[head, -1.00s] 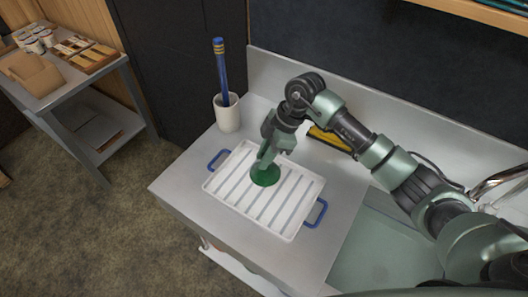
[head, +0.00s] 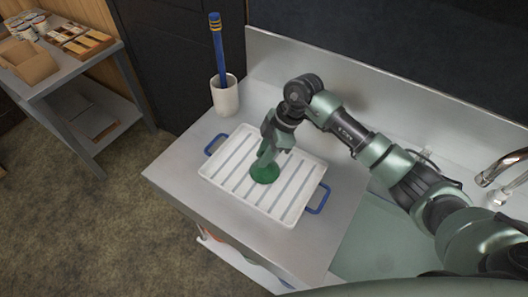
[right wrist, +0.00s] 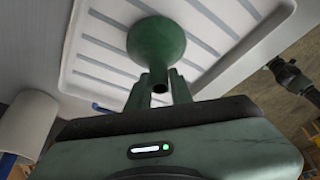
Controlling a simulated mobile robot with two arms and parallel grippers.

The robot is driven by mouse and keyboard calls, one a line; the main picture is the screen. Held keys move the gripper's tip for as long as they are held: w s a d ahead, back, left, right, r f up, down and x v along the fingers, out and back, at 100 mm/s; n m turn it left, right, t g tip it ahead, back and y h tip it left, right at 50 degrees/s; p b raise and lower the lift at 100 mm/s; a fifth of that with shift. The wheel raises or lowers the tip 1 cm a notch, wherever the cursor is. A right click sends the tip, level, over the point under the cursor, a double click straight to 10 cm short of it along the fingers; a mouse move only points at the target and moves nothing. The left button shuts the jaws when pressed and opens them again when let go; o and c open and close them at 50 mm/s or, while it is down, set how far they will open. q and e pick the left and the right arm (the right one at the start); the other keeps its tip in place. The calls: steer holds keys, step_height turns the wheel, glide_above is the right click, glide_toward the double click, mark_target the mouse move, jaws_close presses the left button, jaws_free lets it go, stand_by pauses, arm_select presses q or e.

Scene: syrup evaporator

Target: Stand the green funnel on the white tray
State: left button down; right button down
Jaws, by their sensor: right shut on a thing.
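The green funnel (head: 265,173) is over the middle of the white tray (head: 291,217), wide mouth down and spout up. It looks roughly upright. My right gripper (head: 268,157) is shut on its spout from above. In the right wrist view the funnel (right wrist: 156,42) shows beyond the fingertips (right wrist: 154,88), with the ribbed tray (right wrist: 95,68) behind it. I cannot tell whether its rim touches the tray. A dark shape at the right edge of the wrist view, seemingly my left gripper (right wrist: 297,80), is too small to read.
A white cup (head: 225,97) holding a blue stick (head: 217,45) stands behind the tray on the left. The tray has blue handles (head: 318,199). A sink (head: 385,240) with a faucet (head: 500,168) is to the right. A side shelf (head: 60,75) holds boxes at far left.

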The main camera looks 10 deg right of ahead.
steer(key=shift+f, duration=0.25)
stand_by(0.6)
steer(key=c, duration=1.2)
jaws_free()
steer(key=o, duration=0.5)
steer(key=shift+r, duration=0.1)
step_height(320, 180, up, 11)
steer(key=p, duration=1)
steer(key=shift+f, duration=0.2)
steer(key=shift+r, duration=1.15)
